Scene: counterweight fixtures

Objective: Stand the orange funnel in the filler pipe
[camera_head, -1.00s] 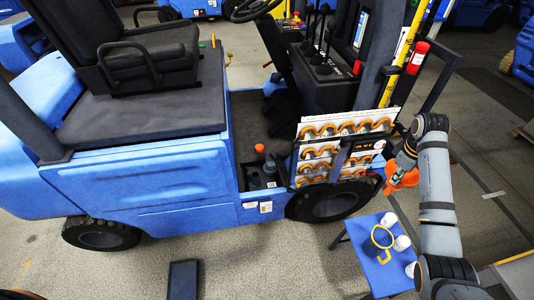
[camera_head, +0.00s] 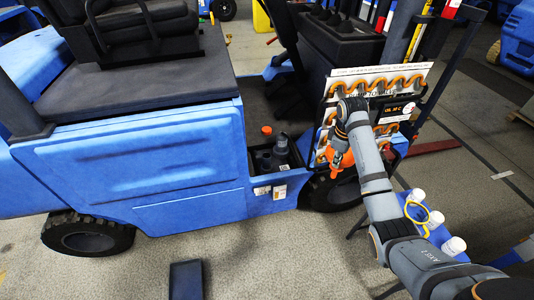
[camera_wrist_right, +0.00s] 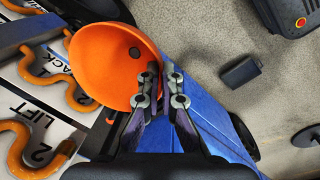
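The orange funnel (camera_head: 339,159) is at my right gripper (camera_head: 341,146), in front of the truck's front end and above the wheel. In the right wrist view, the funnel (camera_wrist_right: 98,62) shows its wide bowl and dark throat hole. The right gripper's fingers (camera_wrist_right: 162,80) are close together on the funnel's rim there. A dark upright part with an orange top (camera_head: 266,130) stands in a recess of the blue truck, left of the funnel. I cannot tell whether it is the filler pipe. My left gripper is not in view.
A dark bottle (camera_head: 281,148) stands in the same recess. Boards with orange curved pipes (camera_head: 372,84) are behind my right arm. A blue stand (camera_head: 447,236) with white containers and a yellow ring is at right. Open floor lies in front of the truck.

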